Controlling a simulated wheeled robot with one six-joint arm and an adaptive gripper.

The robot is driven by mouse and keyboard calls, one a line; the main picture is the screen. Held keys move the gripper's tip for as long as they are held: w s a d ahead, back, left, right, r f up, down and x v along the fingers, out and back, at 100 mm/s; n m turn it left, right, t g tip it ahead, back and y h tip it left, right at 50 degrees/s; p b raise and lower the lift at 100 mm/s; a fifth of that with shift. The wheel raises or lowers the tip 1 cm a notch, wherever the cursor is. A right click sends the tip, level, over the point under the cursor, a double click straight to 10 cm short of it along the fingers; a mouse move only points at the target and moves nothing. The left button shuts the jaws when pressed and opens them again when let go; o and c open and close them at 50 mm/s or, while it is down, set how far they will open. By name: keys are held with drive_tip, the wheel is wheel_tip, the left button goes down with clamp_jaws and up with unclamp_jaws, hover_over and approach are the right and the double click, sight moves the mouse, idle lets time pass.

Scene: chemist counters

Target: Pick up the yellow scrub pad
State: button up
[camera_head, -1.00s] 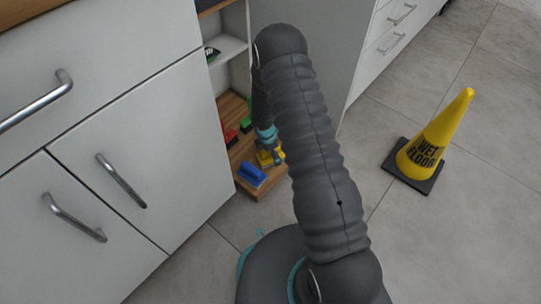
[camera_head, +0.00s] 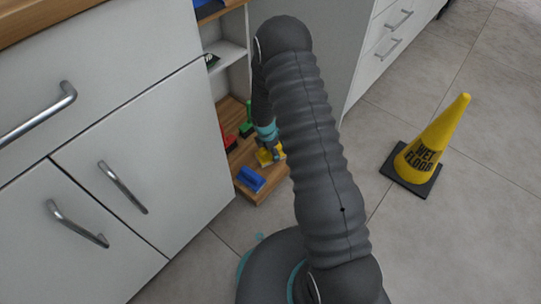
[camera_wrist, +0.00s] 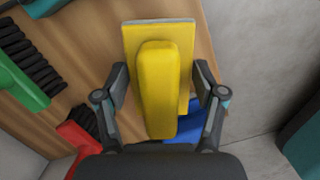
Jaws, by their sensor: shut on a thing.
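The yellow scrub pad (camera_wrist: 157,85) fills the middle of the wrist view, a flat yellow pad with a raised yellow grip along it and a pale layer at its edge. My gripper (camera_wrist: 161,88) has one finger on each side of the pad's grip and is shut on it. In the head view, the pad (camera_head: 265,157) shows as a small yellow patch below my gripper (camera_head: 268,143), partly hidden by it. I cannot tell whether the pad touches the wooden shelf (camera_head: 272,187).
A blue item (camera_head: 251,179) lies near the shelf's front. A red brush (camera_head: 230,143) and a green brush (camera_head: 246,129) lie further back on the shelf. White cabinets stand left and right. A yellow wet floor cone (camera_head: 427,145) stands on the open tiled floor.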

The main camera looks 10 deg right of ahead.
drive_tip(key=s+d+r+p, duration=0.1)
drive_tip(key=s+d+r, duration=0.5)
drive_tip(key=d, duration=0.3)
drive_tip(key=shift+d+r+p, duration=0.2)
drive_tip(key=shift+d+p, duration=0.1)
drive_tip(key=shift+d, duration=0.05)
drive_tip(key=o, duration=0.4)
drive_tip(key=shift+c, duration=0.6)
